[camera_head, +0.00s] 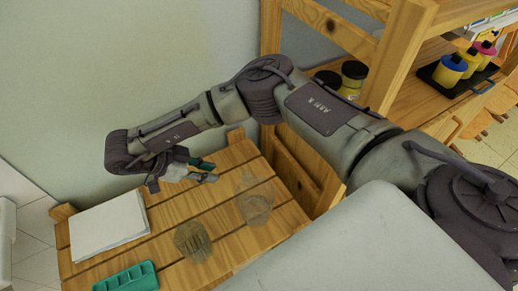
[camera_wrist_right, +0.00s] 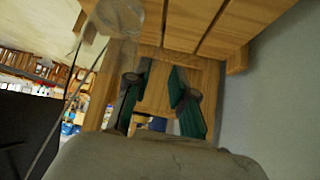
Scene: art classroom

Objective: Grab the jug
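Two see-through vessels stand on the slatted wooden table in the head view. One clear vessel (camera_head: 256,202) is right of the middle, and a ribbed clear vessel (camera_head: 192,241) is nearer to me. I cannot tell for sure which is the jug. A clear rounded vessel (camera_wrist_right: 119,17) also shows at the top of the right wrist view. My right gripper (camera_head: 208,171) is over the far part of the table, left of and apart from the clear vessels. In the right wrist view its green-padded fingers (camera_wrist_right: 160,98) are spread with nothing held between them. My left gripper is out of view.
A stack of white paper (camera_head: 108,224) lies at the table's left, with a green tray (camera_head: 127,278) at the near edge. A wooden shelf (camera_head: 398,50) with dark jars (camera_head: 353,76) and paint bottles (camera_head: 450,68) stands right. A wall is behind the table.

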